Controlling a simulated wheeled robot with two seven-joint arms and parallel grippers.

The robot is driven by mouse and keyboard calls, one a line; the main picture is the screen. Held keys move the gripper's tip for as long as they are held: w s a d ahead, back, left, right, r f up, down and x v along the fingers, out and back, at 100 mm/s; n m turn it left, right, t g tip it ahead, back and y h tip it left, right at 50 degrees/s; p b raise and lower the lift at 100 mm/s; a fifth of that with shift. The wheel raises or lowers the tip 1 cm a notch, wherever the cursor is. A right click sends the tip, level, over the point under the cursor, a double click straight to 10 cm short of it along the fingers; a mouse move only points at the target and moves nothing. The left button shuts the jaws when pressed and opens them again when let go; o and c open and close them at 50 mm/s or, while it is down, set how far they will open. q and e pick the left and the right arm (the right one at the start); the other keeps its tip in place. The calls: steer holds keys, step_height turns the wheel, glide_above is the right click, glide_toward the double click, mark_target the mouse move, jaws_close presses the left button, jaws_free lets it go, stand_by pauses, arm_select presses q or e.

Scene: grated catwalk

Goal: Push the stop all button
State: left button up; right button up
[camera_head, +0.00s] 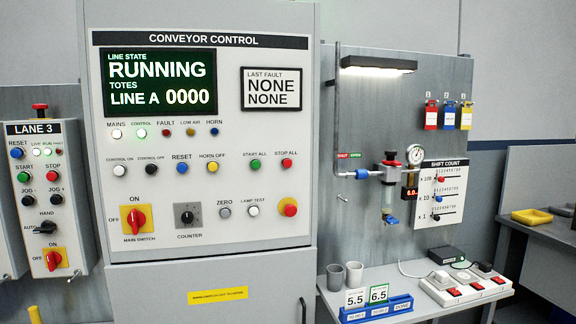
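The stop all button (286,163) is a small red round button at the right of the conveyor control panel (215,242), under the label "STOP ALL". The green start all button (255,165) is just to its left. The display (160,84) on the panel reads "RUNNING", "LINE A 0000". The last fault window (272,89) reads "NONE NONE". Neither of my grippers is in view, and nothing covers the stop all button.
A larger red mushroom button (289,207) sits below on the same panel. A red and yellow main switch (134,219) is at lower left. The Lane 3 box (46,190) has its own red stop button (53,176). A bench with cups (354,273) and a power strip (466,286) stands right.

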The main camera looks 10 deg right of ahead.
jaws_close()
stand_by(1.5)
